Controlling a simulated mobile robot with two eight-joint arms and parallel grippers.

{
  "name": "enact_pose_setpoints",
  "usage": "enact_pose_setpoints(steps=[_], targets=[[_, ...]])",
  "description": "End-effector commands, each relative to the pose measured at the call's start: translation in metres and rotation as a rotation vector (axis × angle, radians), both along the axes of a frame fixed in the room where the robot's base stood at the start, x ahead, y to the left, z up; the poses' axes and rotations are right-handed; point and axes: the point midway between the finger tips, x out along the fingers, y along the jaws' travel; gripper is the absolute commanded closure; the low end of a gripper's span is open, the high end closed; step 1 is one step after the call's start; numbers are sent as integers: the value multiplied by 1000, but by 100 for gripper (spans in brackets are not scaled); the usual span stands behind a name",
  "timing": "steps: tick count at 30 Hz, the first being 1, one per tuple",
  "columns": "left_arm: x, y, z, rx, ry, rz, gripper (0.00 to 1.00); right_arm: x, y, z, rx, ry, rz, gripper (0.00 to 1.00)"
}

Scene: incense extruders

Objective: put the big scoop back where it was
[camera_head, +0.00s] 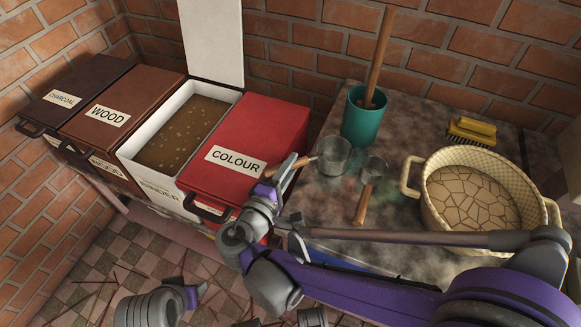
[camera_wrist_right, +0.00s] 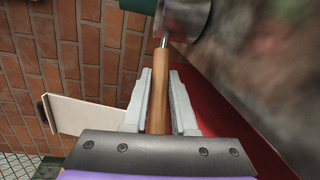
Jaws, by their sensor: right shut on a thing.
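The big scoop (camera_head: 333,156) has a grey metal bowl and a wooden handle. My right gripper (camera_head: 284,174) is shut on the handle, beside the red box. In the right wrist view the wooden handle (camera_wrist_right: 159,90) lies between the two fingers (camera_wrist_right: 159,105), and the metal bowl (camera_wrist_right: 186,18) is partly cut off at the top. The bowl is over the left part of the stone tabletop; I cannot tell whether it touches. A smaller scoop (camera_head: 373,170) lies just right of it, handle toward the front. My left gripper (camera_head: 198,291) seems to show low at the left; its fingers are unclear.
A red COLOUR box (camera_head: 262,125), an open white BINDER box (camera_head: 150,170) with a raised lid (camera_head: 212,40), and brown WOOD (camera_head: 140,85) and CHARCOAL (camera_head: 85,75) boxes stand left. A teal pot (camera_head: 362,125) with a wooden stick, a yellow brush (camera_head: 472,130) and a basket (camera_head: 435,205) stand on the tabletop.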

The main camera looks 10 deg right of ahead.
Motion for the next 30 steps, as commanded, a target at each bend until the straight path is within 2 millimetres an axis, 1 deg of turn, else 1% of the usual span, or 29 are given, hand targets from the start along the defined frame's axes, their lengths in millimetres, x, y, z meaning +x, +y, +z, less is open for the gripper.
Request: enact_pose_setpoints(steps=[6,10,11,15,16,30], targets=[[0,0,0,0,0,0,50,0,0,0,-1,0,0,100],[0,0,-2,0,1,0,50,0,0,-4,-1,0,0,100],[0,0,-3,0,1,0,50,0,0,-4,0,0,0,73],[0,0,-2,0,1,0,50,0,0,-3,0,0,0,48],[0,0,-2,0,1,0,50,0,0,-3,0,0,0,45],[0,0,1,0,0,0,50,0,-1,1,0,0,-1,45]])
